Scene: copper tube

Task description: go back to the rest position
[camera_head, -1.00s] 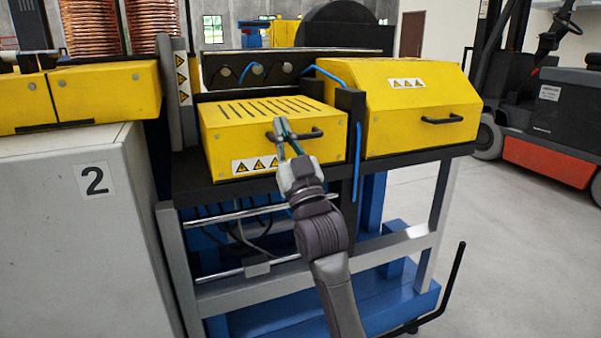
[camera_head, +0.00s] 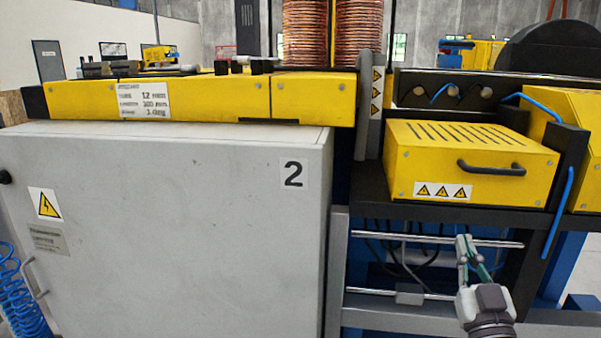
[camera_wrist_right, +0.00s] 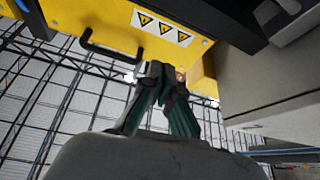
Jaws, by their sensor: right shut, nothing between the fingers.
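My right gripper (camera_head: 468,252) is at the lower right of the head view, in front of the machine frame and below the yellow slotted cover (camera_head: 465,155). Its fingers are together with nothing between them. In the right wrist view the closed fingers (camera_wrist_right: 165,82) show at the centre, with the yellow cover (camera_wrist_right: 120,22) and its black handle (camera_wrist_right: 105,45) beyond them. The fingers look apart from the cover in the head view. My left gripper is in neither view.
A large grey cabinet (camera_head: 170,240) marked 2 fills the left. A long yellow housing (camera_head: 190,98) runs above it, with copper coils (camera_head: 357,32) behind. A metal rail (camera_head: 430,238) lies near my right gripper. A coiled blue hose (camera_head: 22,300) hangs at the far left.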

